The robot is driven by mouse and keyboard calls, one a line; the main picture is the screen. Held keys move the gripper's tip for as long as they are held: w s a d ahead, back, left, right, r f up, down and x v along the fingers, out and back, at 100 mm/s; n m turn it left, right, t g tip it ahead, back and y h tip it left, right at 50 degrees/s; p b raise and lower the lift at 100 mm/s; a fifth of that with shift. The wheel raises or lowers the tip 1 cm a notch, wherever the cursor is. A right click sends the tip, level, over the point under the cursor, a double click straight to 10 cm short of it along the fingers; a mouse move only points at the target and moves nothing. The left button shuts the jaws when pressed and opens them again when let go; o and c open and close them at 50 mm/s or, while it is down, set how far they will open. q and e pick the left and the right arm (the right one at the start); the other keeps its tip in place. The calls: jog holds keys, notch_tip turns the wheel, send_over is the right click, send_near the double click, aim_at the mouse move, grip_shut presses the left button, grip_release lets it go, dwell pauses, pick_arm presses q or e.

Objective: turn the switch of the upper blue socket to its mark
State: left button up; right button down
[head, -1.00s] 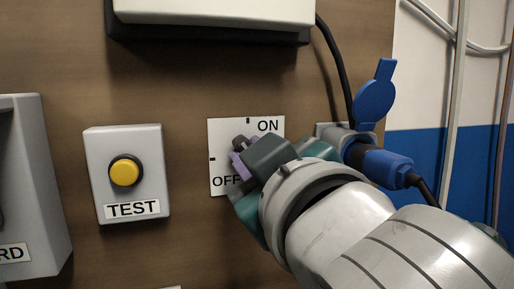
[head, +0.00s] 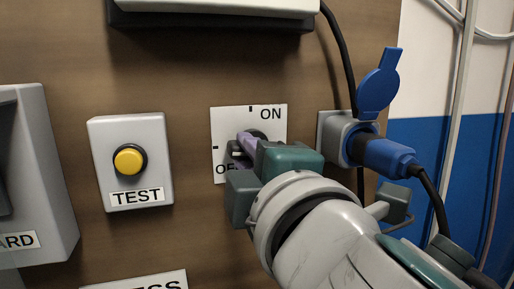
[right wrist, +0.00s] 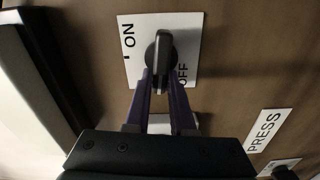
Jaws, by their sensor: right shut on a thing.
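The switch is a dark round knob with a raised handle (right wrist: 160,50) on a white plate (head: 227,117) marked ON and OFF. In the head view the knob is partly covered. My right gripper (head: 243,145) is at the plate, its purple fingers (right wrist: 160,88) shut on the switch handle. The blue socket (head: 361,143) is right of the plate, its round lid (head: 378,90) raised and a blue plug (head: 388,157) in it. My left gripper is out of view.
A grey box with a yellow TEST button (head: 130,160) is left of the plate. A grey housing (head: 35,170) is further left. A white-topped unit (head: 215,6) hangs above. A PRESS label (head: 140,281) is below. Black cables run by the socket.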

jog(key=shift+f+n, duration=0.1)
jog(key=shift+n, duration=0.5)
jog(key=c, duration=0.8)
grip_release()
jog(key=shift+o, duration=0.2)
jog(key=shift+s, duration=0.15)
jog(key=p+v, duration=0.1)
jog(key=v, duration=0.8)
jog(key=shift+s+d, duration=0.15)
jog(key=shift+s, duration=0.15)
